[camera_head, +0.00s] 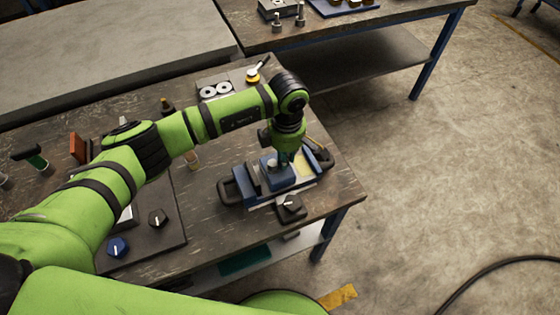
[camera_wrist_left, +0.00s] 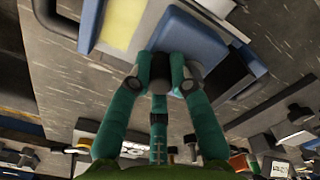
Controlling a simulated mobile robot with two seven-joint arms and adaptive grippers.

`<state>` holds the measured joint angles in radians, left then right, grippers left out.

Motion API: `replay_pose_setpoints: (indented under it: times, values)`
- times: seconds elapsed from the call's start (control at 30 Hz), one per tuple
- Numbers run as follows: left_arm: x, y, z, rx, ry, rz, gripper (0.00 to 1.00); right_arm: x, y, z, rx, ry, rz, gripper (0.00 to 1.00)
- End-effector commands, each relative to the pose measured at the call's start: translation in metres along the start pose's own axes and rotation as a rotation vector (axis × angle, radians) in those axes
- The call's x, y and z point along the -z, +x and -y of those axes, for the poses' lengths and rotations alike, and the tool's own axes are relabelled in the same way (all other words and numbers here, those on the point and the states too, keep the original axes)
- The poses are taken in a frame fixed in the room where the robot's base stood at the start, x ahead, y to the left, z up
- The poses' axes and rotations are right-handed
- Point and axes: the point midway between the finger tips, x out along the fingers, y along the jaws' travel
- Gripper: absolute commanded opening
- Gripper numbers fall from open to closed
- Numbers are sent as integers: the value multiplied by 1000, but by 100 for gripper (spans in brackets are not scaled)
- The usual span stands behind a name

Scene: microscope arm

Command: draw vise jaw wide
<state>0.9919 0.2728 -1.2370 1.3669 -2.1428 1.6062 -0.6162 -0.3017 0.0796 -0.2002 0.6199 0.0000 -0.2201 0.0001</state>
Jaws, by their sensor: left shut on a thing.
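The vise (camera_head: 255,192) sits near the right end of the dark wooden workbench, with a dark looped handle (camera_head: 226,190) at its left end and another dark end part at its right. Its blue jaw block (camera_head: 276,181) stands near the middle of the body, beside a pale yellow surface (camera_head: 304,167).
A black knob on a plate (camera_head: 290,208) lies just in front of the vise. A blue knob (camera_head: 118,247) and a dark knob (camera_head: 158,218) are on the left. Grey rings (camera_head: 216,91) and a yellow-based lever (camera_head: 254,74) stand behind. Open floor lies right of the bench.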

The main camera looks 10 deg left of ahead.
Motion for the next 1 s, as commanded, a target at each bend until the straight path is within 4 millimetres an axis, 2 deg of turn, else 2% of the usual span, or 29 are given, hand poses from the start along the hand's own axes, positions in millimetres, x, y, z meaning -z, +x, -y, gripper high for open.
replay_pose_setpoints:
  times: [0.03,0.2,0.37,0.67,0.7,0.73,0.77,1.0]
  values:
    - [-10,6,-8,-15,2,9,0,-2,20,0,-1,0,0,40]
    - [-28,4,-20,-14,2,10,0,-3,42,-5,-7,-2,-2,40]
    - [-35,0,-23,-11,1,8,0,-4,48,-9,-12,-4,-1,40]
    - [-35,-2,-23,-8,1,7,0,-2,46,1,0,1,-3,40]
    - [-35,-2,-23,-8,1,7,25,-2,46,2,2,2,-3,40]
    - [-35,-2,-23,-8,1,7,37,-1,46,4,3,2,-4,40]
    - [-35,-2,-23,-8,1,7,45,-1,46,4,5,3,-4,40]
    - [-34,-2,-23,-8,1,7,45,-1,47,6,6,3,-4,40]
